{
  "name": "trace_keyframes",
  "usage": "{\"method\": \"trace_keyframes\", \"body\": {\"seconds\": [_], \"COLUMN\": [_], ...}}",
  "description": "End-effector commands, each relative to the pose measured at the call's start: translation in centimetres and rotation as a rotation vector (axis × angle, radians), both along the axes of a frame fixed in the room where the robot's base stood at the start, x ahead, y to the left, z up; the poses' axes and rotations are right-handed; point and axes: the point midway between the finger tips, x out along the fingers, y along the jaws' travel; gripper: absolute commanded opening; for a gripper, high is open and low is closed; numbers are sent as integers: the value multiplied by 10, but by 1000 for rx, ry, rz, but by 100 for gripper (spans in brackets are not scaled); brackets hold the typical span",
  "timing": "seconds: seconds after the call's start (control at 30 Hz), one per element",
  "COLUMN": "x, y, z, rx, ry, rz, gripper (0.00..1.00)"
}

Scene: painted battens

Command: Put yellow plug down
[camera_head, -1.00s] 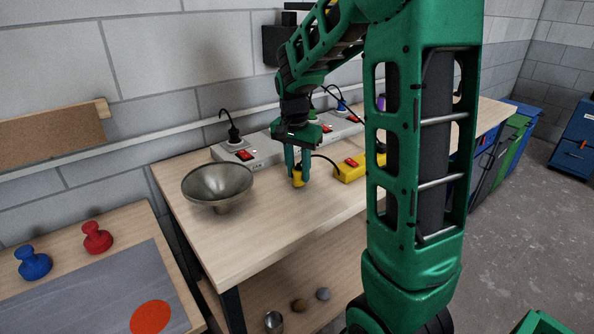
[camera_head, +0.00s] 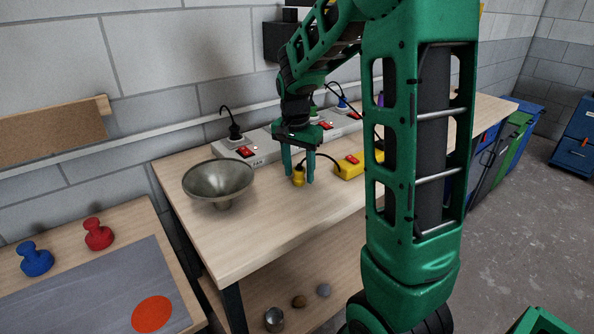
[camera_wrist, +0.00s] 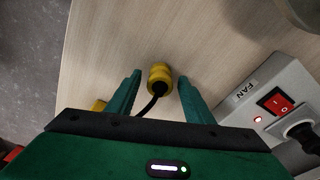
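The yellow plug (camera_head: 299,177) is on the wooden workbench (camera_head: 262,232), with its black cord running to the yellow power box (camera_head: 352,166). My gripper (camera_head: 299,182) is open around the plug, its green fingers apart on either side. In the wrist view the plug (camera_wrist: 160,77) lies between the spread fingertips of my gripper (camera_wrist: 159,86), with a gap on both sides. Its black cord bends back toward the gripper's palm.
A metal funnel-like bowl (camera_head: 219,181) stands left of my gripper. A grey power strip (camera_head: 258,148) with red switches and plugs lies along the wall; one part reads FAN (camera_wrist: 243,92). The bench front is clear. Blue (camera_head: 36,260) and red (camera_head: 98,234) knobs stand on the left table.

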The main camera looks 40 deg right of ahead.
Motion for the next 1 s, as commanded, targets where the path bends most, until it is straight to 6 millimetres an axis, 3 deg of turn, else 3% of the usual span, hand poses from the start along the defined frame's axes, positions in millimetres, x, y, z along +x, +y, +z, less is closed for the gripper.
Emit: {"method": "trace_keyframes", "body": {"seconds": [0.23, 0.7, 1.0], "x": [1, -4, -10], "y": [0, 10, 12], "z": [15, 105, 129], "rx": [-1, 0, 1], "ry": [-4, -4, 1], "rz": [0, 0, 5], "gripper": [47, 47, 47]}}
